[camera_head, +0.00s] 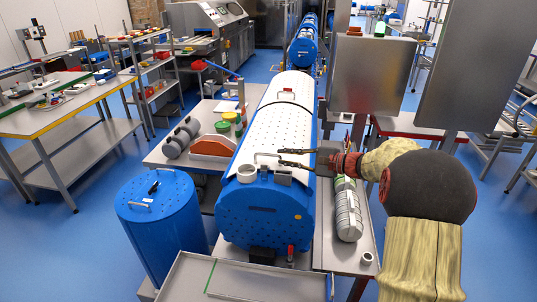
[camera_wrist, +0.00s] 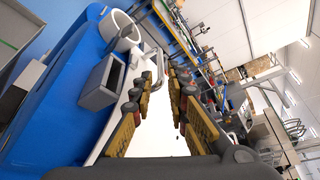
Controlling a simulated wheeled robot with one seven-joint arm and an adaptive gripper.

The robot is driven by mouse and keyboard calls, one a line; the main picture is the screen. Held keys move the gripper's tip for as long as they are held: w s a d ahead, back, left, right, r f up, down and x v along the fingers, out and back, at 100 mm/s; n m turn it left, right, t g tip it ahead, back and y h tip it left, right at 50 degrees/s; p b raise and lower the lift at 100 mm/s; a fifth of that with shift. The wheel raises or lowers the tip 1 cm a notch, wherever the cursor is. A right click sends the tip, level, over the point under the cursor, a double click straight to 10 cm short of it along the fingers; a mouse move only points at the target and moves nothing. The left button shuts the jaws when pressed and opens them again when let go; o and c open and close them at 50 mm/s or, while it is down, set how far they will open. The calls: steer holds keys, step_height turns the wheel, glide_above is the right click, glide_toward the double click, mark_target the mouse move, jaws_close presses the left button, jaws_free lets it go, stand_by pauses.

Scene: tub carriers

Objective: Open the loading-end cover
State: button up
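The tub carrier is a long blue machine (camera_head: 262,212) with white perforated covers on top. The near cover (camera_head: 272,132) lies down on the near end, and I see no gap under it. A pale bar handle (camera_head: 262,156) stands at its near edge. My gripper (camera_head: 281,157) reaches in from the right, low over this edge, with its two fingers apart beside the handle. In the wrist view my gripper (camera_wrist: 168,80) shows a clear gap between its yellow-brown fingers. A pale bar (camera_wrist: 158,62) shows near the left fingertip; I cannot tell whether they touch.
A white ring (camera_head: 246,174) and a grey box (camera_head: 283,177) sit on the near end. A blue drum (camera_head: 158,207) stands at left. Grey panels (camera_head: 368,75) rise at right. A grey tray (camera_head: 245,282) lies in front. Blue floor is free farther left.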

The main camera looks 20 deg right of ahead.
mark_target(271, 156)
steer(key=b+x, duration=0.1)
steer(key=x, duration=0.6)
steer(key=shift+w+a, duration=0.15)
steer(key=shift+a, duration=0.1)
steer(key=c, duration=0.4)
jaws_close()
